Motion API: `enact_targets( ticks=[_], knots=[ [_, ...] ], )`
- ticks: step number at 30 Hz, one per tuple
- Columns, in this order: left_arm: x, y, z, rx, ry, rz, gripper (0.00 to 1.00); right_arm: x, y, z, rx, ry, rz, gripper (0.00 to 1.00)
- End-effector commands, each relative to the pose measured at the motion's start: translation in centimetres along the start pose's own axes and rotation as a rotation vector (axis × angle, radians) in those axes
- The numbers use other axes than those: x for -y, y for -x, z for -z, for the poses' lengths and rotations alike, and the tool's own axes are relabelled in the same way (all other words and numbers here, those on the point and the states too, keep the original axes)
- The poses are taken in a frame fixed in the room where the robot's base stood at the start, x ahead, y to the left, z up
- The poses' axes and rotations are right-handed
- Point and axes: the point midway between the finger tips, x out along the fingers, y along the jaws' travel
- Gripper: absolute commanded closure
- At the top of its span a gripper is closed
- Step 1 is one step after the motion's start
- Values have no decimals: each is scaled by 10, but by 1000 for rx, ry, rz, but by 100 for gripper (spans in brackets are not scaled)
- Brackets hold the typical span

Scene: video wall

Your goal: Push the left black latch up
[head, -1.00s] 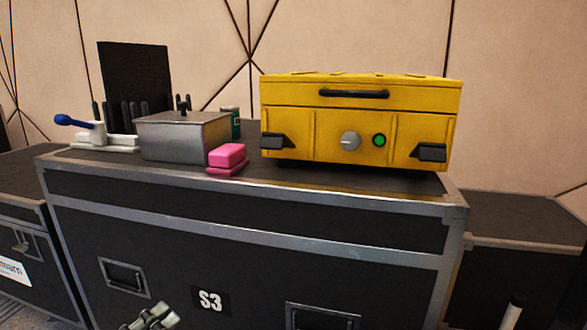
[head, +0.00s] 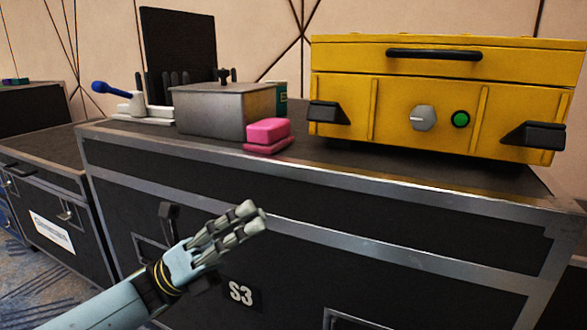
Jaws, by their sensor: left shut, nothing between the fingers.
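The yellow case (head: 420,92) stands on top of the black flight case, with a black handle (head: 434,54) on its lid. A second black latch (head: 534,135) is at the lower right. My left gripper (head: 254,217) is in front of the flight case, below and left of the left latch and apart from it. Its fingers are together and empty. My right gripper is not in view.
The flight case (head: 330,210) has a metal-edged top. Left of the yellow case stand a pink block (head: 268,132), a grey metal box (head: 213,110) and a white holder with a blue-ended lever (head: 112,91). Another flight case (head: 50,155) stands at the left. The space before the left latch is clear.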

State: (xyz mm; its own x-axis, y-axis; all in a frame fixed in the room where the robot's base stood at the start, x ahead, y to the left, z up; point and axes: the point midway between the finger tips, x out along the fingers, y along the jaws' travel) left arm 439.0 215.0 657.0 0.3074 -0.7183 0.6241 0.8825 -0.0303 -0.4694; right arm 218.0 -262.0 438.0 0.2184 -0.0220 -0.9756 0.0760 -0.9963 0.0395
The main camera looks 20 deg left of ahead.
Motion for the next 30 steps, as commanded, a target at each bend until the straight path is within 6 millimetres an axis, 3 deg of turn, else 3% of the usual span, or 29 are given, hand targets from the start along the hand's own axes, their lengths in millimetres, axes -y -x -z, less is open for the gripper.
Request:
enact_targets(
  ticks=[5, 16, 21, 30],
  knots=[
    [1, -23, 0, 2, -3, 4, 100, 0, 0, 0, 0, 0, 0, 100],
    [1, -100, 0, 4, -3, 3, 100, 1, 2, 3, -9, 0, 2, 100],
    [0, -116, -19, 1, -2, 1, 100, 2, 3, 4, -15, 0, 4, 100],
    [0, -126, -29, 1, 0, 0, 100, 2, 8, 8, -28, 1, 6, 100]
  ],
)
